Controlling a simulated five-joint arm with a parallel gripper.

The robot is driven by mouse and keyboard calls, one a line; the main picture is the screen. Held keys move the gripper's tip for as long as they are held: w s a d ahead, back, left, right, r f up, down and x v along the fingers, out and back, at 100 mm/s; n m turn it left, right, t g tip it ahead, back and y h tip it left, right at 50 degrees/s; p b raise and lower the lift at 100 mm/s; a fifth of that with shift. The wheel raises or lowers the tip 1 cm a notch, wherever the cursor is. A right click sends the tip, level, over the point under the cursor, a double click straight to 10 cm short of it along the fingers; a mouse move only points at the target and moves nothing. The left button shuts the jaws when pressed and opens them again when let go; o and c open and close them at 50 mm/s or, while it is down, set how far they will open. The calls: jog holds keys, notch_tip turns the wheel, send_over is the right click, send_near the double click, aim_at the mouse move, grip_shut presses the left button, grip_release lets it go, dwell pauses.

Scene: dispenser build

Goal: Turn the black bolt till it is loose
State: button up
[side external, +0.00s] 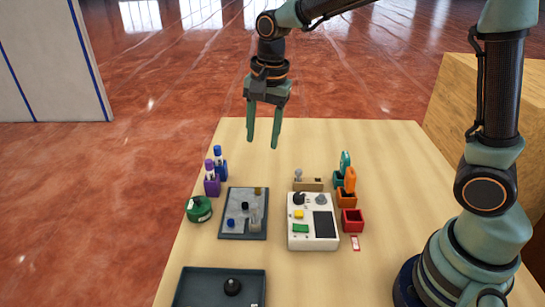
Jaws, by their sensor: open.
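My gripper (263,143) hangs open and empty, fingers pointing down, above the back part of the table. It touches nothing. Several small black parts show, and I cannot tell for sure which is the black bolt. A round black part (232,287) stands in the dark tray (190,290) at the front. A small black piece (245,205) sits on the grey tray (262,193) in the middle. A black knob (299,198) is on top of the white box (296,243). My gripper is well above and behind all three.
Purple (212,184) and blue (221,165) bottles and a green round part (198,209) stand on the left. Orange (347,197) and red (352,221) containers stand right of the white box. The wooden table (385,150) is bare at the back right.

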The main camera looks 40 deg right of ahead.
aim_at(245, 204)
jog(key=w+a+f+m, duration=0.1)
jog(key=f, duration=0.5)
jog(key=w+a+f+m+g, duration=0.1)
jog(key=f+m, duration=0.1)
jog(key=f, duration=0.4)
jog(key=w+a+f+m, duration=0.1)
jog(key=f, duration=0.5)
jog(key=shift+w+a+f+g, duration=0.15)
jog(key=shift+a+f+g, duration=0.05)
jog(key=shift+a+g, duration=0.1)
grip_shut()
